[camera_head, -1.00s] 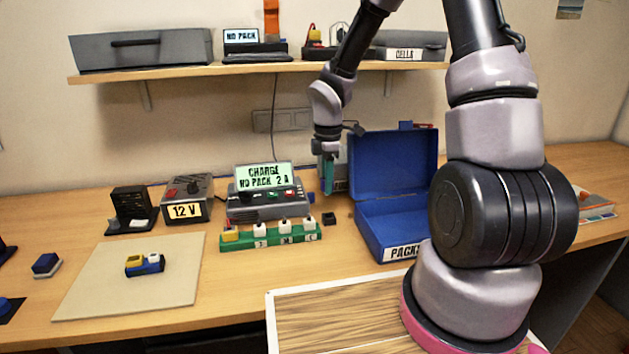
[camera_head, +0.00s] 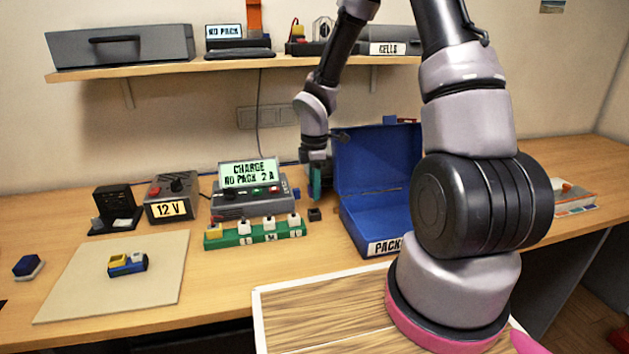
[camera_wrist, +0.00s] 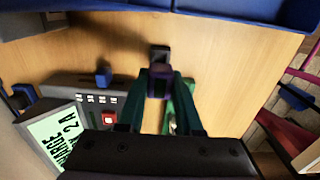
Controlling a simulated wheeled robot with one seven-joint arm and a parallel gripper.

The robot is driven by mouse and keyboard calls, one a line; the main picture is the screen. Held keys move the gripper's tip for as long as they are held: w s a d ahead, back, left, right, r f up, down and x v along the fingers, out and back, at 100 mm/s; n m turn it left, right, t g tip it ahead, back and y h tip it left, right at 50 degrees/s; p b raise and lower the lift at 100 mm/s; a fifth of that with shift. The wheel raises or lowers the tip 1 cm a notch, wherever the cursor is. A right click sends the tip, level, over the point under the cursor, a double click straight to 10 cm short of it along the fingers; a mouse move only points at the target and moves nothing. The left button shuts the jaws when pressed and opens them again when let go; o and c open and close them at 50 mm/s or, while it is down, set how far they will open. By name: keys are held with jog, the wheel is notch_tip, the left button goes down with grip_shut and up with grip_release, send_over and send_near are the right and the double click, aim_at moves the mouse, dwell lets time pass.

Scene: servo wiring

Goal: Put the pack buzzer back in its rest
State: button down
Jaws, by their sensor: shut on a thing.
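My gripper (camera_head: 316,197) points down over the bench, just above a small black block-like holder (camera_head: 314,214), which looks like the rest. In the wrist view my gripper (camera_wrist: 159,85) is shut on a small dark purple block (camera_wrist: 158,82), which I take to be the pack buzzer. The black holder (camera_wrist: 160,53) lies just beyond the block in that view, on the wood. The block looks apart from it, but the gap is hard to judge. In the head view the fingers hide the block.
The charger (camera_head: 249,203), with its lit screen, stands left of my gripper. A green strip (camera_head: 256,235) with several plugs lies in front of it. An open blue case (camera_head: 372,222) stands close on the right. A pale mat (camera_head: 75,295) lies at the left.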

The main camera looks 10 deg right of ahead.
jog(key=shift+f, duration=1.2)
jog(key=shift+f, duration=1.25)
dwell(0.4)
jog(key=c, duration=0.5)
grip_release()
notch_tip(320, 180, up, 11)
jog(key=shift+f, duration=0.15)
